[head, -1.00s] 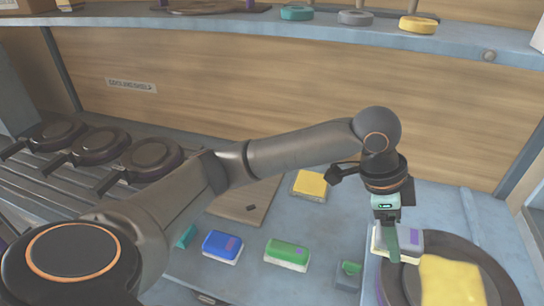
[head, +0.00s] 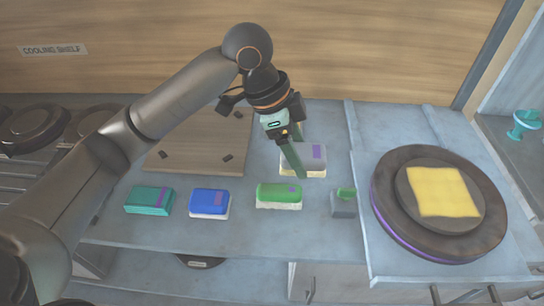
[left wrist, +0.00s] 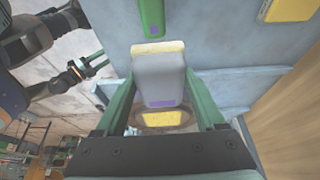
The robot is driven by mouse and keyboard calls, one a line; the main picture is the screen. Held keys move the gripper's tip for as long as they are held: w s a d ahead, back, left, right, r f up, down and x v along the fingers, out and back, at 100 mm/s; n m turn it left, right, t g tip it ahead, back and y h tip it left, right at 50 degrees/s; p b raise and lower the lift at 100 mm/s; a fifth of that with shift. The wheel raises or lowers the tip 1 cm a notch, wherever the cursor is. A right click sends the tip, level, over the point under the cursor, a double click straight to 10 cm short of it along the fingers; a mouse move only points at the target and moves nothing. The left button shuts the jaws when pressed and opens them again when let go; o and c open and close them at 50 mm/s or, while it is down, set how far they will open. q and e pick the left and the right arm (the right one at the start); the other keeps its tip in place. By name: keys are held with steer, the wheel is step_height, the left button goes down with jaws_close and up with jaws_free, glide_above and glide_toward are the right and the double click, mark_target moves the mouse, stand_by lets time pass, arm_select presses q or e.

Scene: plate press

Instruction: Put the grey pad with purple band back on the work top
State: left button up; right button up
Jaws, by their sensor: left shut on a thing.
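My left gripper (head: 297,156) is shut on the grey pad with the purple band (head: 314,160), which has a pale underside. In the head view they are over the work top (head: 275,232), to the right of the wooden board. I cannot tell whether the pad touches the surface. In the left wrist view the grey pad (left wrist: 160,75) sits between the green fingers, its purple mark near the palm. My right gripper (left wrist: 96,64) seems to show small at the left of the left wrist view; its fingers are too unclear to judge.
A teal pad (head: 149,200), a blue pad (head: 210,202) and a green pad (head: 279,195) lie in a row, with a small green-topped grey block (head: 344,203) beside them. A round plate (head: 390,215) with a yellow sheet (head: 442,190) stands right. A yellow pad (left wrist: 290,8) shows in the left wrist view.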

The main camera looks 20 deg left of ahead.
arm_select(q)
steer(key=w+a+f, duration=0.3)
steer(key=w+a, duration=0.1)
steer(key=w, duration=0.2)
glide_above(277, 162)
steer(key=f, duration=0.5)
steer(key=shift+s+d, duration=0.3)
steer(key=shift+w+a+f, duration=0.2)
steer(key=shift+w+f, duration=0.05)
steer(key=shift+f, duration=0.2)
steer(key=shift+w+a+f, duration=0.1)
steer(key=shift+f, duration=1.55)
steer(key=shift+f, duration=0.1)
steer(key=o, duration=1.2)
steer(key=shift+c, duration=0.2)
steer(key=v, duration=1.2)
